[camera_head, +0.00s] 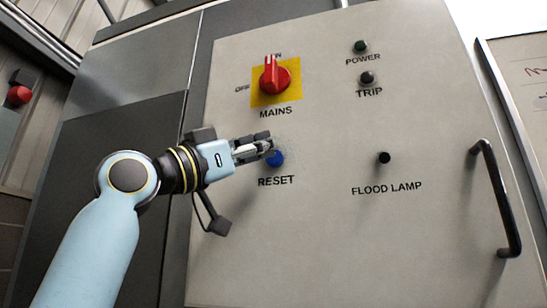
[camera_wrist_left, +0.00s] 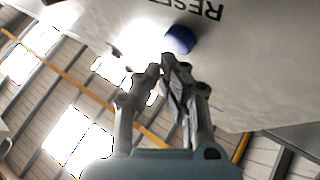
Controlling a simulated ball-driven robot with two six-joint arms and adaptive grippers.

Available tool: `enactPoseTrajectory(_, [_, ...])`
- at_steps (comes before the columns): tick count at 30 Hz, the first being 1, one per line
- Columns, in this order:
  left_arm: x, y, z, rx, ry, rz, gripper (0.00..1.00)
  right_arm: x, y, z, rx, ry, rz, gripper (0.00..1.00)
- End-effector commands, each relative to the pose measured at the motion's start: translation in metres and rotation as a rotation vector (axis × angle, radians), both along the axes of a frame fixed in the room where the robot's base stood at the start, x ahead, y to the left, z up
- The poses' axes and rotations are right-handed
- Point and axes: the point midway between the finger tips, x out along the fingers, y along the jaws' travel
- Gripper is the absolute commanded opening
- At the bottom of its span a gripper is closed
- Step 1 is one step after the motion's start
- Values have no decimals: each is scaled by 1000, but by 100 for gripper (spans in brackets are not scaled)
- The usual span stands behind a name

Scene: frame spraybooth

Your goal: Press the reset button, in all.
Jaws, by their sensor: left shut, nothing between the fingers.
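The blue reset button (camera_head: 276,158) is on the grey panel above the label RESET. In the head view my left gripper (camera_head: 268,143) is shut and empty, its tips at the button's upper left edge and partly over it. The button also shows in the left wrist view (camera_wrist_left: 180,39), just beyond the shut fingertips of my left gripper (camera_wrist_left: 160,66). There a small gap shows between the tips and the button. I cannot tell from the head view whether they touch. My right gripper is not in view.
The panel (camera_head: 330,230) carries a red MAINS switch (camera_head: 274,76) on a yellow plate above the button. A black handle (camera_head: 497,200) stands out at the right edge.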

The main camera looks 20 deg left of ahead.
Motion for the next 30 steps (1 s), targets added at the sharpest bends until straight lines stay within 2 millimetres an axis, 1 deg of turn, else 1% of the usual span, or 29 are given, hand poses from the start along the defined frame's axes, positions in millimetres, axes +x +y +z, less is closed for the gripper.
enactPoseTrajectory(4, [4,0,0,0,0,0,0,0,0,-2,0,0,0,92])
enactPoseTrajectory(15, [5,0,0,-1,-1,0,0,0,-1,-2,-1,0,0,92])
enactPoseTrajectory(30, [10,0,1,0,-1,0,0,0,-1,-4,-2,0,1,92])
